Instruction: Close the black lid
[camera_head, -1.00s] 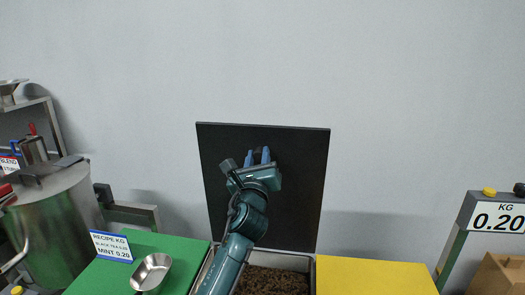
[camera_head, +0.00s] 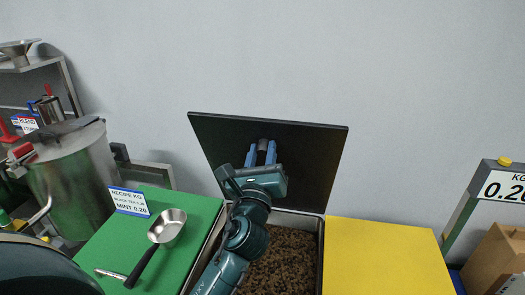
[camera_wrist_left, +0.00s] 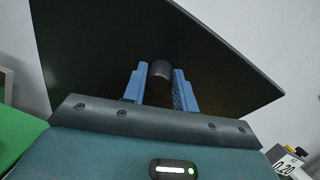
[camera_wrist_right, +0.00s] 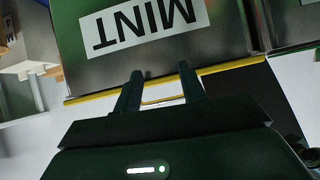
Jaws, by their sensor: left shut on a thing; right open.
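In the left wrist view the blue fingers (camera_wrist_left: 160,85) sit on either side of the knob (camera_wrist_left: 160,70), with the lid (camera_wrist_left: 110,45) filling much of the view. My right gripper (camera_wrist_right: 160,85) is open and empty in the right wrist view, facing a metal container labelled MINT (camera_wrist_right: 150,35). It is not in the head view.
A green board (camera_head: 185,215) with a metal scoop (camera_head: 168,228) and a recipe sign (camera_head: 130,201) lies left of the bin. A yellow board (camera_head: 385,260) lies right. A steel drum (camera_head: 75,180) stands far left; a cardboard box (camera_head: 495,255) and weight display (camera_head: 505,187) are far right.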

